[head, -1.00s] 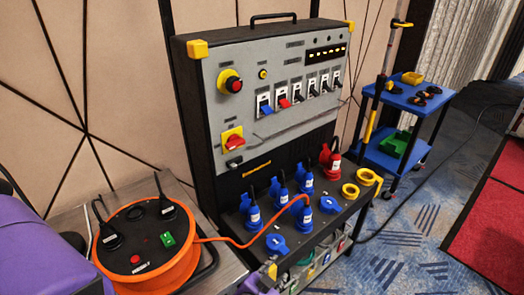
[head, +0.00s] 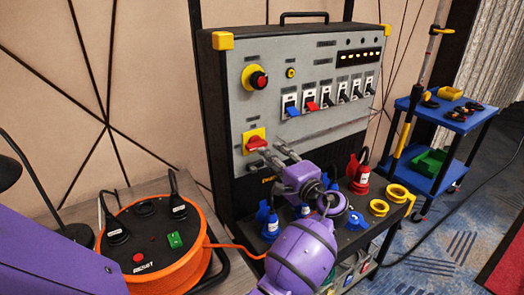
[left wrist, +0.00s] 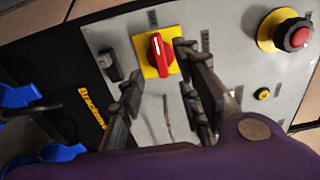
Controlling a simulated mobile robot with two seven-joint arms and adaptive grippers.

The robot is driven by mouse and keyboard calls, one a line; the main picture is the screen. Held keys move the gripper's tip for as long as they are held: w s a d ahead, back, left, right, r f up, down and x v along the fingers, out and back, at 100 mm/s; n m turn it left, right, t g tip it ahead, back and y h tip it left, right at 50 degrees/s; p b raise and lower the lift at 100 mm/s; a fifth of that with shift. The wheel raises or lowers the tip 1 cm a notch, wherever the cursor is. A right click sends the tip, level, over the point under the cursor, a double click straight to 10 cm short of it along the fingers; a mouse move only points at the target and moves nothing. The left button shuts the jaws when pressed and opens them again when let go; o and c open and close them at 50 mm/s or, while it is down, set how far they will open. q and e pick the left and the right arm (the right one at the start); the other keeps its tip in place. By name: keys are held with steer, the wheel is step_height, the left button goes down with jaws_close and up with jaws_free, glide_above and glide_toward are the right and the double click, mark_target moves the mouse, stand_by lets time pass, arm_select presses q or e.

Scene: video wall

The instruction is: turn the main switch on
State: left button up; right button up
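The main switch (head: 256,143) appears to be the red rotary knob on a yellow square plate, low on the left of the grey panel. Its handle lies roughly level in the head view. In the left wrist view the knob (left wrist: 156,54) shows upright in the picture, with a white mark on it. My left gripper (head: 276,152) is in front of the panel, just below and right of the knob. Its fingers (left wrist: 150,72) are spread open and empty, one on each side of the knob's plate in the left wrist view. I cannot tell whether they touch the panel. My right gripper is not in view.
A red emergency button (head: 258,79) sits above the switch, with several breaker levers (head: 311,104) to the right. Blue plugs (head: 267,222) and a red plug (head: 359,175) stand on the ledge below. An orange cable reel (head: 196,262) is at left, a blue cart (head: 433,122) at right.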

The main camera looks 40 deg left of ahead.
mark_target(256, 145)
arm_select(q)
steer(key=x, duration=0.6)
steer(key=shift+p, duration=0.3)
steer(key=shift+a, duration=0.1)
steer(key=shift+c, duration=0.4)
jaws_close()
